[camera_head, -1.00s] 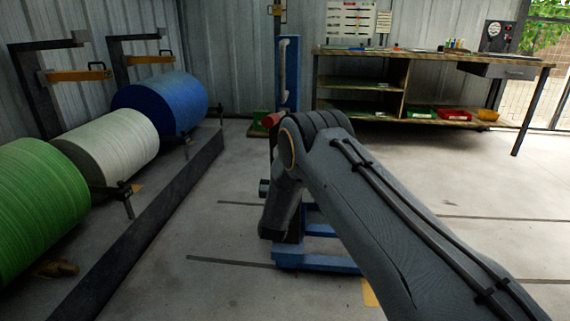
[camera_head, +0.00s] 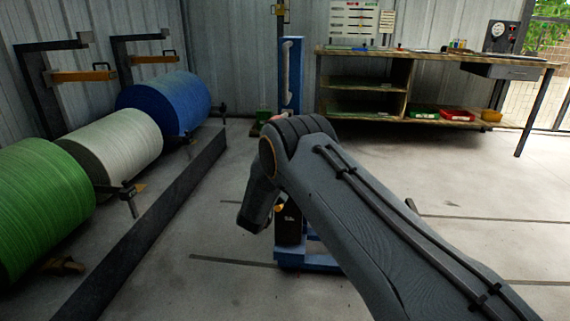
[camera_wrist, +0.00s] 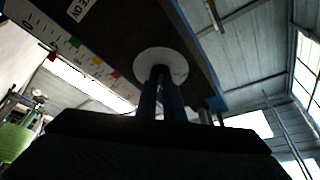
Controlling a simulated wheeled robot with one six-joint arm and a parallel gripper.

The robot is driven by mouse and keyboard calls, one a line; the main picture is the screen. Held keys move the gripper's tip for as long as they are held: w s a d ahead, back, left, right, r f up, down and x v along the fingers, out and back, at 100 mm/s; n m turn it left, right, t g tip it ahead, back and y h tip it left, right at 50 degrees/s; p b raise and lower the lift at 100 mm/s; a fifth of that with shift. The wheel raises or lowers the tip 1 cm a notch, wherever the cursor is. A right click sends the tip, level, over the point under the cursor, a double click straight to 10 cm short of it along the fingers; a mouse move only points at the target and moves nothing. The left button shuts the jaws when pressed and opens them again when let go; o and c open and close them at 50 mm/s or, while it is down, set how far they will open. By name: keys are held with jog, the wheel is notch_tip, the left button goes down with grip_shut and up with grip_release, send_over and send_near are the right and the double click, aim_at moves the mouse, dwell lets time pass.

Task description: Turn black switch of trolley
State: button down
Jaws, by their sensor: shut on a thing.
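The trolley is blue, with an upright post (camera_head: 291,75) and a low base (camera_head: 300,260) in the head view, partly hidden by my arm. In the wrist view its dark panel (camera_wrist: 115,45) fills the top, with a white round dial plate (camera_wrist: 178,63) on it. My gripper (camera_wrist: 160,82) reaches up to this plate with its fingers close together. It is shut on the black switch at the plate's centre. The switch is mostly hidden between the fingers, so its angle cannot be told. My gripper is hidden in the head view.
Green (camera_head: 40,200), white (camera_head: 115,150) and blue (camera_head: 165,103) rolls stand at the left behind a dark floor rail (camera_head: 150,220). A wooden workbench (camera_head: 430,56) with coloured bins stands at the back right. The floor between is mostly clear.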

dwell(0.3)
jog(key=c, duration=1.9)
grip_release()
jog(key=shift+o, duration=0.2)
jog(key=shift+s, duration=0.1)
jog(key=p+v, duration=0.1)
jog(key=v, duration=0.6)
jog(key=shift+s+a+p, duration=0.15)
jog(key=shift+s+p, duration=0.15)
jog(key=shift+p, duration=0.1)
